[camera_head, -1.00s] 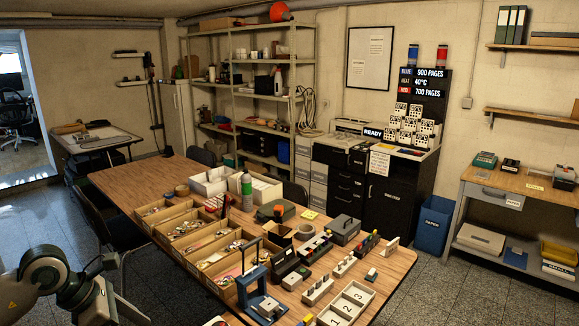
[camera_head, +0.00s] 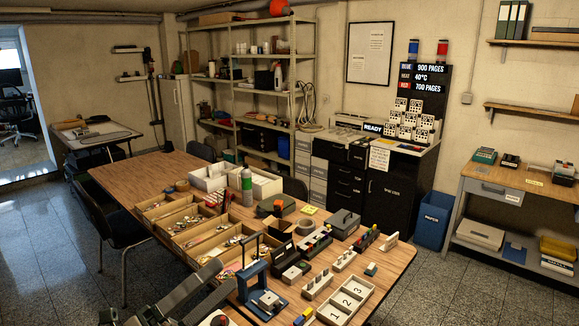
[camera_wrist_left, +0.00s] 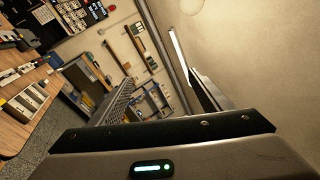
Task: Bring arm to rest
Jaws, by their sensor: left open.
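My left gripper (camera_head: 212,290) shows at the bottom edge of the head view, left of centre, in front of the near edge of the wooden table (camera_head: 120,182). In the left wrist view its two fingers stand apart with nothing between them (camera_wrist_left: 158,92), so it is open and empty. The wrist is tilted, as the room appears slanted there. Much of the left arm is cut off by the bottom of the head view. My right gripper is not in view.
A wooden sorting tray (camera_head: 165,252) with keys, a blue press-like stand (camera_head: 253,287) and a white numbered tray (camera_head: 346,302) stand on the table near the gripper. A black chair (camera_head: 120,228) is left of it. Floor at the lower left is clear.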

